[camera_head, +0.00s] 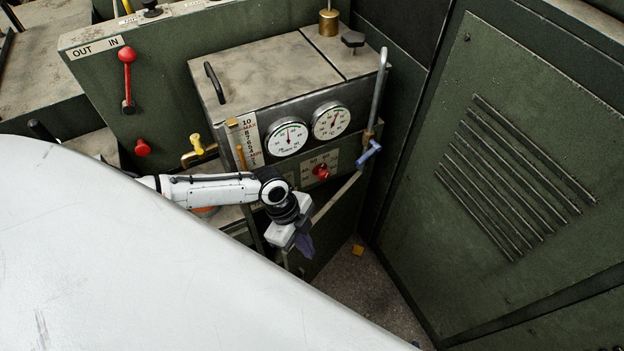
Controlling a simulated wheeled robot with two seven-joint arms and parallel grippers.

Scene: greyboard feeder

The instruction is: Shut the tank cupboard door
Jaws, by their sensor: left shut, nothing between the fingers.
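The tank (262,75) is a boxy green unit with a worn grey top, two round dials and a scale plate on its front. Below it is a dark green front panel (338,222) with a pale strip along its top, which appears to be the tank cupboard door. How far this door stands open I cannot tell, and its lower left part is hidden. My left gripper (304,246) is shut and empty, pointing down in front of the panel's left part. I cannot tell whether it touches the panel. My right gripper is not in view.
A louvred green cabinet (450,200) stands close on the right. A narrow strip of floor (370,285) with a small yellow piece (358,250) lies between. A blue-handled pipe tap (369,153) and a red knob (321,171) stick out from the tank. A red lever (127,75) is at left.

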